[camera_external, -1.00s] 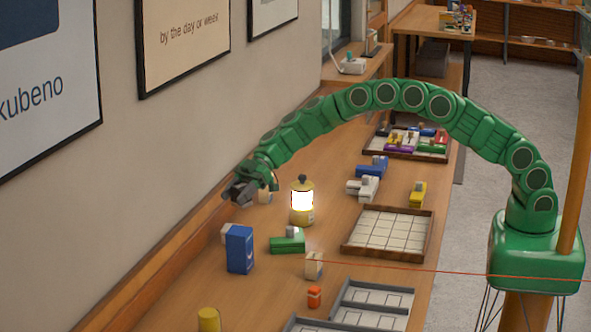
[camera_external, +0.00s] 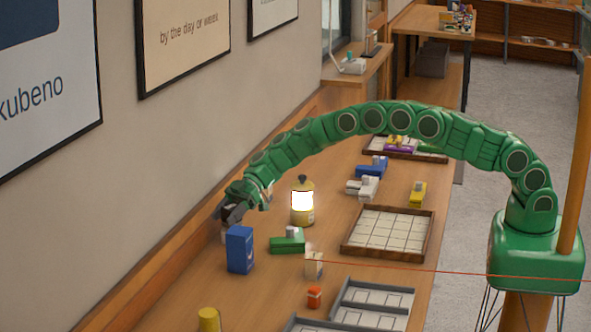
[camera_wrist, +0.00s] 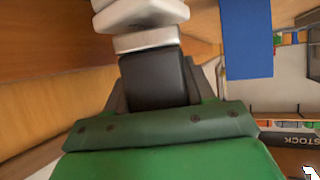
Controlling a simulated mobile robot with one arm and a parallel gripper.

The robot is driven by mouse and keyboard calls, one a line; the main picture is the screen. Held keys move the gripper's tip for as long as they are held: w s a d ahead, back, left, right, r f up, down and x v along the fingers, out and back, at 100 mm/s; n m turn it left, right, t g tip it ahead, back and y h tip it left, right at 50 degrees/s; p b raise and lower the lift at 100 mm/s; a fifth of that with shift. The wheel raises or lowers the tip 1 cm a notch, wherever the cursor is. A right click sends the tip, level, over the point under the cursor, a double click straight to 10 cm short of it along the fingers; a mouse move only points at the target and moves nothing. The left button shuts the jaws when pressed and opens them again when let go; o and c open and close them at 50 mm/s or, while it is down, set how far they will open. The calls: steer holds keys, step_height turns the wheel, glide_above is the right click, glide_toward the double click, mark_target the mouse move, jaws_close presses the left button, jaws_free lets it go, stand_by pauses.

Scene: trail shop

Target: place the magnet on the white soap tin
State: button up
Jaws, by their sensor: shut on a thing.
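My gripper (camera_external: 228,221) points down beside the tall blue box, near the wall side of the table. In the wrist view its dark jaws reach up to a pale grey piece (camera_wrist: 146,41), which looks like the magnet held at the tips. A white rounded object (camera_wrist: 140,15), likely the white soap tin, lies just beyond this piece. I cannot tell whether the two touch. In the outside view only a little of a white object (camera_external: 224,236) shows below my gripper, left of the blue box; the box and gripper hide the rest.
The blue box (camera_external: 240,250) stands close to my gripper. A lit lantern (camera_external: 302,203) and a green tin (camera_external: 286,245) are to its right. Another white object (camera_external: 362,188), a yellow tin (camera_external: 417,194) and a gridded tray (camera_external: 388,250) stand farther right.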

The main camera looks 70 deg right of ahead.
steer(key=shift+f, duration=0.3)
steer(key=o, duration=1.1)
steer(key=shift+o, duration=0.2)
steer(key=shift+d+r, duration=0.25)
steer(key=shift+d, duration=0.05)
steer(key=v, duration=1.1)
steer(key=shift+s+d, duration=0.2)
